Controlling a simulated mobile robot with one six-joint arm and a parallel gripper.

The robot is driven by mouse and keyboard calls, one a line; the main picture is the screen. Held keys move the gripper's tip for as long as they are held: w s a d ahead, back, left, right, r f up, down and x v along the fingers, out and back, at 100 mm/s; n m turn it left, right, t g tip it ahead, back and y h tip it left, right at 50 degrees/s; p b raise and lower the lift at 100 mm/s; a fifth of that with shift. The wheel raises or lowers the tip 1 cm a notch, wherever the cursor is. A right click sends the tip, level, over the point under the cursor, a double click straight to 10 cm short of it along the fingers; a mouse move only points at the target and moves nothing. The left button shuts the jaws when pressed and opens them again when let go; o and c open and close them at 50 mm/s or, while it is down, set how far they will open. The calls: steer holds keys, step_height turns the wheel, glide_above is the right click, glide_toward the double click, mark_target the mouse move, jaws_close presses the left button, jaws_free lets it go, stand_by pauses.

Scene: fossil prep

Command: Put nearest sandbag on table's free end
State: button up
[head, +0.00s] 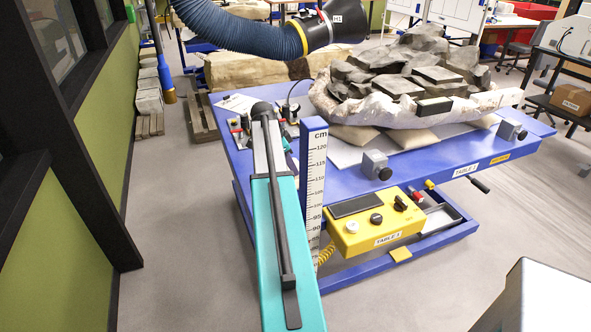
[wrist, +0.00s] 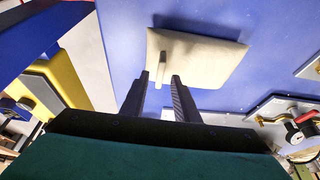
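In the wrist view a beige sandbag (wrist: 205,60) with a small upright tab (wrist: 161,70) lies over the blue table top (wrist: 120,30), with a dark shadow along its far side. My gripper (wrist: 160,78) is open. Its two dark fingers stand on either side of the tab, with gaps between. In the head view my gripper is hidden by my teal arm, which reaches over the left part of the blue table (head: 228,140). Two pale sandbags (head: 354,138) (head: 411,138) show under the front of the jacketed fossil (head: 420,80).
Small fittings with a gauge (wrist: 300,130) sit on the table right of the bag in the wrist view. A black extraction hood (head: 335,25) on a blue hose (head: 240,32) hangs above the table. A yellow control box (head: 375,220) and a scale post (head: 313,190) stand at its front.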

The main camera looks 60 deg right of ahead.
steer(key=b+v, duration=0.2)
steer(key=v, duration=0.7)
steer(key=shift+w+r, duration=0.1)
stand_by(0.8)
steer(key=w+a+f+n+t, duration=0.1)
steer(key=w+a+f+n, duration=0.4)
steer(key=a, duration=0.4)
steer(key=w+a+f+n+y, duration=0.1)
steer(key=w+a+f+n, duration=0.2)
steer(key=a+f, duration=0.55)
steer(key=w+a+f+n+t, duration=0.1)
steer(key=w+a+f+n, duration=0.4)
steer(key=a, duration=0.4)
steer(key=s+a+f+n+y, duration=0.15)
steer(key=a+f+n, duration=0.35)
steer(key=a, duration=0.6)
steer(key=s+a+f+n, duration=0.3)
steer(key=a+f, duration=0.4)
steer(key=a, duration=0.4)
steer(key=s+a+f+n+y, duration=0.15)
steer(key=a+f+n, duration=0.35)
steer(key=a, duration=0.6)
steer(key=s+f+g, duration=0.2)
steer(key=s+f, duration=0.7)
steer(key=s, duration=0.4)
steer(key=s+f+g, duration=0.3)
steer(key=s+f, duration=0.6)
steer(key=s, duration=0.4)
steer(key=shift+d+f+m, duration=0.3)
steer(key=shift+d+f, duration=0.05)
